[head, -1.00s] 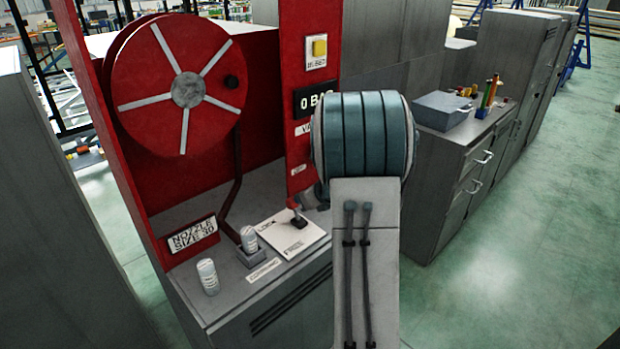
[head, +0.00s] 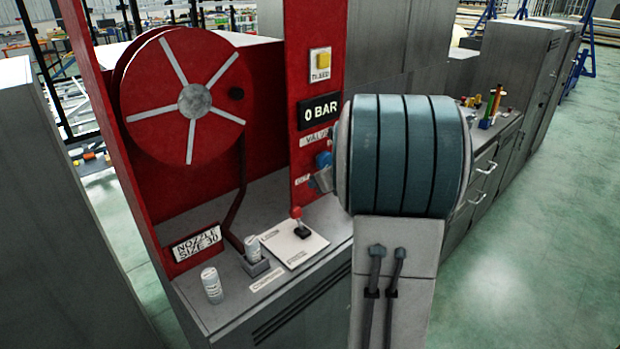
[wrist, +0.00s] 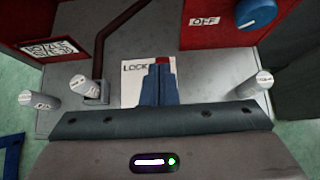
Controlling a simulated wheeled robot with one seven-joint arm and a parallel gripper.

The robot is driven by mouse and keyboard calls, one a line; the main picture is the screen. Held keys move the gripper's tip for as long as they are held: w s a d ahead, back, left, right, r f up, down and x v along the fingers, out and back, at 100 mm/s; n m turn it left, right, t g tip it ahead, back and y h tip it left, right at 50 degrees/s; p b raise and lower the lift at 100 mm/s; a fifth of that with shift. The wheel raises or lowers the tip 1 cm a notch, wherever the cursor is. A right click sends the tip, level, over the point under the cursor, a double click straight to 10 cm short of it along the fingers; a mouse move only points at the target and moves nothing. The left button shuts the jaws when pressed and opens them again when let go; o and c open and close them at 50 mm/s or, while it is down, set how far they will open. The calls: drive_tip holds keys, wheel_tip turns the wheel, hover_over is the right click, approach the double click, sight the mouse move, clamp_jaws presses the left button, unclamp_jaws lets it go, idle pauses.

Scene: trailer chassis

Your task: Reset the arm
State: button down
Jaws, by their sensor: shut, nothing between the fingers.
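My gripper shows in the wrist view as two blue fingers (wrist: 158,84), shut together and empty. They overlap the white LOCK plate (wrist: 134,84) and the red-tipped lever (wrist: 162,60) in that view; I cannot tell the gap. In the head view my teal and grey arm hides most of the gripper. There the red-tipped lever (head: 297,213) stands on its white plate (head: 290,252), with no gripper on it.
The red panel carries a reel (head: 185,95), a yellow button (head: 322,60), a 0 BAR display (head: 320,110) and a blue valve knob (head: 323,159). White cylinders (head: 211,285) (head: 253,247) stand on the counter; another (wrist: 262,82) is at right. Open floor (head: 540,240) lies right.

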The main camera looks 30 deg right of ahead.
drive_tip(key=s+a+r+n+g+y, duration=0.1)
drive_tip(key=s+a+n+g, duration=0.1)
drive_tip(key=s+a+n, duration=0.5)
drive_tip(key=s+a+r+n+g+y, duration=0.15)
drive_tip(key=s+a+n, duration=0.25)
drive_tip(key=a+n, duration=0.45)
drive_tip(key=s+a+f+n+g+h, duration=0.1)
drive_tip(key=s+a+n+h, duration=0.1)
drive_tip(key=s+n, duration=0.6)
drive_tip(key=s+a+f+n+g+h, duration=0.1)
drive_tip(key=s+f+n+h, duration=0.1)
drive_tip(key=s+n, duration=0.6)
drive_tip(key=shift+a+n+g+h, duration=0.4)
drive_tip(key=shift+n+h, duration=0.15)
drive_tip(key=shift+n, duration=0.2)
